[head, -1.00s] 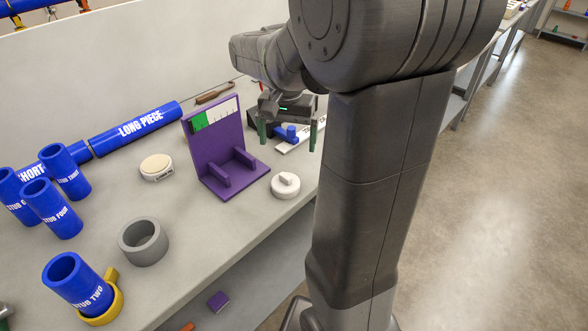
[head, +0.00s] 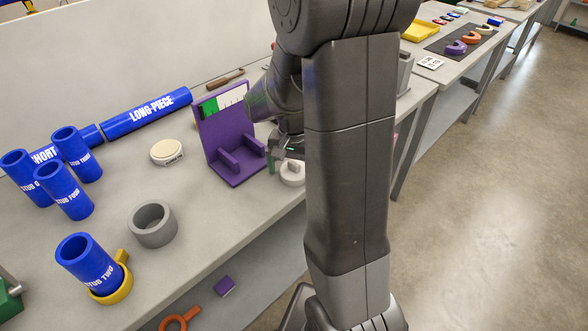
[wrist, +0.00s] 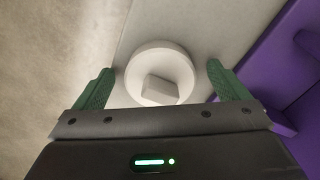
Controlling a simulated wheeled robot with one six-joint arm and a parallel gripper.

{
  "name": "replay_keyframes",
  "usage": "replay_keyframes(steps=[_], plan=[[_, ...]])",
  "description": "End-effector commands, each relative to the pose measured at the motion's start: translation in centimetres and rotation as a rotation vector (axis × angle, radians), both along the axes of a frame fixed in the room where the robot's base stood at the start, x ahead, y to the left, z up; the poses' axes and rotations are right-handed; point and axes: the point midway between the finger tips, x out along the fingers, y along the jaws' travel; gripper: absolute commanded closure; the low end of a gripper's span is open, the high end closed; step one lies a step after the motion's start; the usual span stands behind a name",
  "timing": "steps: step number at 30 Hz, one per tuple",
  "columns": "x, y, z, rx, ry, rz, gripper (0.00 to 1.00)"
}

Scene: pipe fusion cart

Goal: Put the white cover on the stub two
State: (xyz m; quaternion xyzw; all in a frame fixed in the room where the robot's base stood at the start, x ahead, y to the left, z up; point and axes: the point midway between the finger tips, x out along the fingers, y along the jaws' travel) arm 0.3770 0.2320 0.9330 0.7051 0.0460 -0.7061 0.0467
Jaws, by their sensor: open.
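The white cover (wrist: 160,62) is a round disc with a raised block grip on top. In the wrist view it lies on the bench between the two green fingers of my gripper (wrist: 156,88), which are open and apart from it on both sides. In the head view the cover (head: 292,174) is partly hidden behind my arm, and my gripper (head: 287,150) is mostly hidden too. Stub two (head: 88,256) is a blue open-topped tube at the front left, standing slightly tilted in a yellow ring holder (head: 112,289).
A purple stand (head: 225,140) with a green and white scale is beside the cover. A grey ring (head: 152,224), a cream round piece (head: 167,152), other blue stubs (head: 66,190) and a long blue pipe (head: 146,115) share the bench. The bench's front edge is close to the cover.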

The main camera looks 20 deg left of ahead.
Motion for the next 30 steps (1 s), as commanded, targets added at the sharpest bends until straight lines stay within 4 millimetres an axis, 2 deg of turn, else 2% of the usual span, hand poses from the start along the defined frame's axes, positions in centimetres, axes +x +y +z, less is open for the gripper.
replay_keyframes(steps=[6, 13, 23, 26, 30], plan=[[0.0, 0.0, -0.1, 0.001, -0.001, 0.0, 0.06], [0.0, 0.0, 0.0, 0.001, -0.001, 0.0, 0.51], [0.0, 0.0, 0.1, 0.001, -0.002, 0.0, 0.51], [0.1, 0.1, 1.0, 0.005, -0.004, 0.0, 0.51], [0.1, 0.1, 3.5, 0.006, -0.005, 0.0, 0.51]])
